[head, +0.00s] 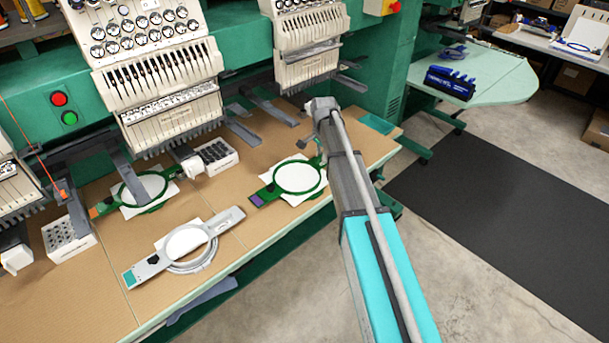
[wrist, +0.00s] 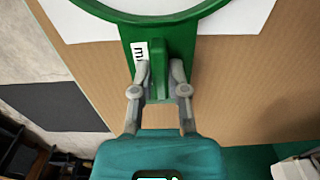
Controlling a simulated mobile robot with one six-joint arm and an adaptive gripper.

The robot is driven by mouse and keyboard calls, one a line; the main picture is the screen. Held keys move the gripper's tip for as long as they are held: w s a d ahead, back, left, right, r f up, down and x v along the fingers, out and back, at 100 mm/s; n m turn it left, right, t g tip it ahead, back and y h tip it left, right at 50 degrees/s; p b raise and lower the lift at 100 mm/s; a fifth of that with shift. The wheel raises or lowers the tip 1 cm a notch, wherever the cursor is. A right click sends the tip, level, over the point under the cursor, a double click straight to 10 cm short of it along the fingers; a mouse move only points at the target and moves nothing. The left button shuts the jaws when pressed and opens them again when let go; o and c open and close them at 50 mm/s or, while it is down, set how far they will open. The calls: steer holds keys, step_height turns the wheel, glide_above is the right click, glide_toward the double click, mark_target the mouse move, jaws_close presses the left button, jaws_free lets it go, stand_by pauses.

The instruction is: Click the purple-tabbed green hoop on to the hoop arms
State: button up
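The purple-tabbed green hoop (head: 268,194) lies on white cloth on the tan table, its purple tab (head: 257,199) at the left end. In the wrist view its green end bracket (wrist: 132,32) carries a white label and a raised green grip. My gripper (wrist: 159,72) has one finger on each side of that grip, close against it, and looks shut on it. Grey hoop arms (head: 244,133) stick out below the machine heads at the back; I cannot tell exactly which belong to which head.
An orange-tabbed green hoop (head: 121,195) and a grey hoop with a teal tab (head: 150,266) lie to the left. White boxes with holes (head: 72,250) and bobbin-like contents (head: 222,163) stand on the table. Machine heads (head: 165,85) overhang the back. Floor at right is open.

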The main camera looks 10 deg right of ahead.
jaws_close()
steer(key=shift+r, duration=0.1)
steer(key=shift+r+p, duration=1.95)
steer(key=shift+p, duration=0.1)
step_height(320, 180, up, 2)
steer(key=shift+p, duration=1.05)
steer(key=shift+s, duration=0.2)
